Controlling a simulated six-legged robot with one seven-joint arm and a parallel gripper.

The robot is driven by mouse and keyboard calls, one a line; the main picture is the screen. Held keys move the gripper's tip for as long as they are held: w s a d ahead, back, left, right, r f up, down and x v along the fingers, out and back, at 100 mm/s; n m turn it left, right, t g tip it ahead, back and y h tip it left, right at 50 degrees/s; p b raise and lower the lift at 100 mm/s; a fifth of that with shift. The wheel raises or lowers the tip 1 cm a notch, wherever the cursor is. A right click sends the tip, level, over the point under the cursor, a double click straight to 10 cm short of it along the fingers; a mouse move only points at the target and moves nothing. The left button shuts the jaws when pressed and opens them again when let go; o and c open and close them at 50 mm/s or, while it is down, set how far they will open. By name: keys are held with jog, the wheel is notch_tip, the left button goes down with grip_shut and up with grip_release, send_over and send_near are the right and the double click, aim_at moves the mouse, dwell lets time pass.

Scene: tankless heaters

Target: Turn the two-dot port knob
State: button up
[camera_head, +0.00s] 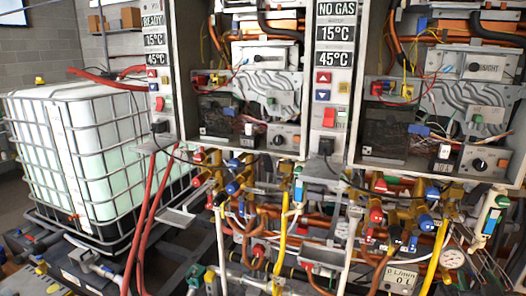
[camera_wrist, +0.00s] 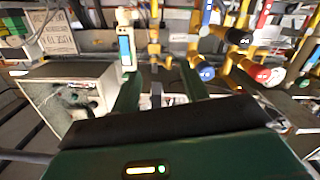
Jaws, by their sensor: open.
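My gripper (camera_wrist: 160,84) shows in the wrist view with its two dark green fingers apart and nothing visibly held between them. The marks are too small and blurred to count, so I cannot tell which knob has two dots. In the head view, red knobs (camera_head: 376,215) and blue knobs (camera_head: 427,221) sit on brass valves below the heaters. My gripper is not distinguishable there.
Two open heater cabinets (camera_head: 328,80) stand above dense copper, red and yellow pipes (camera_head: 281,240). A caged white tank (camera_head: 85,160) stands at left. In the wrist view a pale open box (camera_wrist: 65,95) lies left of the fingers, and valves crowd the right.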

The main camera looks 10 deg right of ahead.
jog(key=w+a+r+g+y, duration=0.2)
jog(key=w+a, duration=0.1)
jog(key=a, duration=0.6)
jog(key=w+a+r+g+y, duration=0.15)
jog(key=w+a, duration=0.25)
jog(key=a, duration=0.5)
jog(key=s+a+n+g+y, duration=0.1)
jog(key=s+a+y, duration=0.1)
jog(key=a, duration=0.5)
jog(key=s+a+n+g+y, duration=0.1)
jog(key=s+a+g, duration=0.1)
jog(key=s+a, duration=0.3)
jog(key=s+a+f+n+g+y, duration=0.1)
jog(key=s+a+g+y, duration=0.1)
jog(key=a, duration=0.7)
jog(key=shift+s+a+n+y, duration=0.3)
jog(key=shift+s+a+y, duration=0.1)
jog(key=shift+s, duration=0.5)
jog(key=shift+g, duration=0.25)
